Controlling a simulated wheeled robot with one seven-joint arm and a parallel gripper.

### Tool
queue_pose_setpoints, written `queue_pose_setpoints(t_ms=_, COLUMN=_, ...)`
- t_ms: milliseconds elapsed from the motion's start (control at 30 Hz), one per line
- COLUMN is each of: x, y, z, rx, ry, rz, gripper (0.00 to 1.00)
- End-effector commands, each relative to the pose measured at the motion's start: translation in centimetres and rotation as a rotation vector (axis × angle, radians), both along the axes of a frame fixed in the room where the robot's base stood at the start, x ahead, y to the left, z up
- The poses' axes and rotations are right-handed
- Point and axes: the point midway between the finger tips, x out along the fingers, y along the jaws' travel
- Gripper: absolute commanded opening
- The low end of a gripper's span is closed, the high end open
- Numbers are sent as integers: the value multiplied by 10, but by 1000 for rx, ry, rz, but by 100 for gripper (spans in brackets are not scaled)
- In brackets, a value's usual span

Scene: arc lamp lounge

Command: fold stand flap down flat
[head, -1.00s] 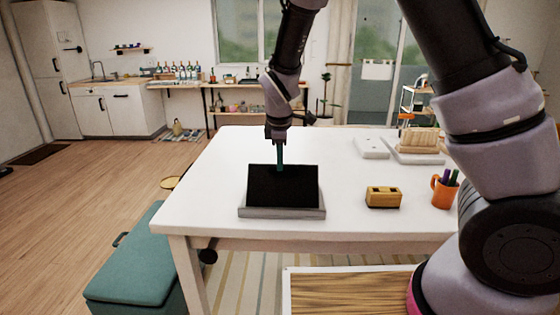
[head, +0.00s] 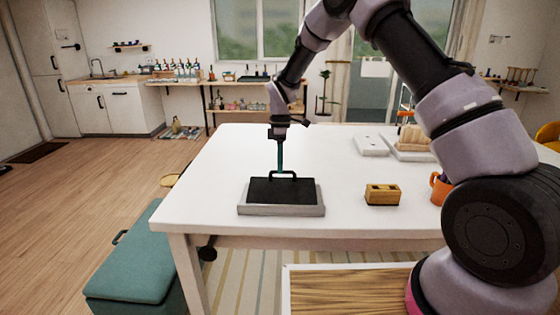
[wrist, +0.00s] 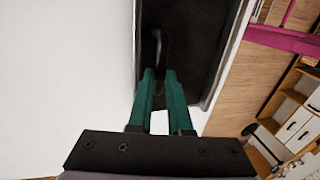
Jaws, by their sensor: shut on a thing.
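The stand (head: 281,210) is a grey tray-like base on the white table. Its dark flap (head: 285,192) lies low over the base, nearly flat; I cannot tell whether it touches all round. A black loop handle (head: 282,174) rises at the flap's far edge. My gripper (head: 280,168) points straight down there, its teal fingers shut on the handle. In the wrist view the flap (wrist: 192,40) and the blurred handle (wrist: 158,45) lie just beyond my gripper's fingertips (wrist: 160,73), which have a narrow gap between them.
A yellow-brown block with slots (head: 382,194) stands right of the stand, with an orange mug (head: 440,188) beyond it, partly behind my arm. A white box (head: 371,146) and a rack on a white tray are at the back right. The table left of the stand is clear.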

Motion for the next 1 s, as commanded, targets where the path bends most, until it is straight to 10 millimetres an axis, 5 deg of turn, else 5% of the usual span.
queue_pose_setpoints(t_ms=400, x=13, y=-2, z=-23, rx=-1, ry=-4, rz=-1, gripper=0)
queue_pose_setpoints(t_ms=900, x=14, y=-3, z=-27, rx=-4, ry=-4, rz=0, gripper=0)
queue_pose_setpoints(t_ms=933, x=14, y=-3, z=-27, rx=-5, ry=-4, rz=0, gripper=25)
queue_pose_setpoints(t_ms=1000, x=14, y=-3, z=-26, rx=-4, ry=-4, rz=0, gripper=47)
